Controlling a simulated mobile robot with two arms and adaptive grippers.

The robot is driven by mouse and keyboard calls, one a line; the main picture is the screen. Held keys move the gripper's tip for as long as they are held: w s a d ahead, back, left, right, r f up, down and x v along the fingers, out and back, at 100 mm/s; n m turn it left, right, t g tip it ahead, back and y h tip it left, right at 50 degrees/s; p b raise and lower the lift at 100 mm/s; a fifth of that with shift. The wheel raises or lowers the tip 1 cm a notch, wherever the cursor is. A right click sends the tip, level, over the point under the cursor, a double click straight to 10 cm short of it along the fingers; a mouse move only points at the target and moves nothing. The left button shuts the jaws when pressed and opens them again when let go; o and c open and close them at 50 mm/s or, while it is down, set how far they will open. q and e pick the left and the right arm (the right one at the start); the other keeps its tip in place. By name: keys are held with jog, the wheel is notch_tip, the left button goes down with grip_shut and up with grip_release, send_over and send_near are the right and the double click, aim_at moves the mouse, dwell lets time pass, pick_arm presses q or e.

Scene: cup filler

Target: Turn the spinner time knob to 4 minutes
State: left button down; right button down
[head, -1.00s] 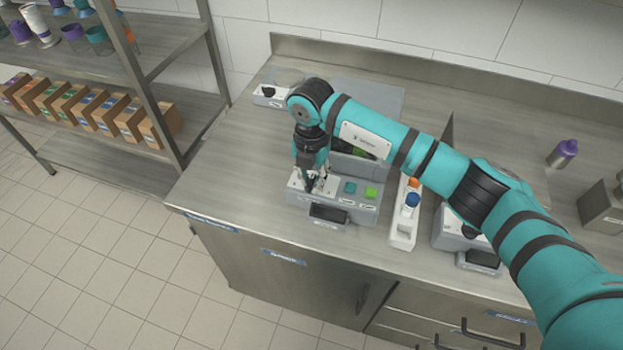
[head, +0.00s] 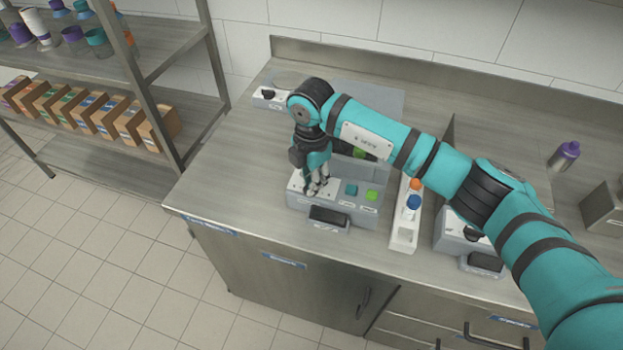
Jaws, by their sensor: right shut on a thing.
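The spinner (head: 345,214) is a grey machine on the steel counter, with a teal button (head: 351,190) and a green button (head: 372,195) on its top panel and a dark display (head: 329,216) at its front. My right gripper (head: 316,190) points down at the left part of this panel. It is shut on the knob there, which the fingers hide; the knob's setting cannot be read. My left gripper is not in view.
A white rack (head: 404,232) with blue-capped and orange-capped items stands right of the spinner. Another grey device (head: 455,232) is beyond it. A purple-capped bottle (head: 563,156) stands farther right. The counter left of the spinner is clear.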

jog(key=shift+w+r, duration=0.1)
jog(key=c, duration=1.4)
grip_release()
jog(key=shift+o, duration=0.2)
notch_tip(320, 180, up, 12)
jog(key=shift+a, duration=0.1)
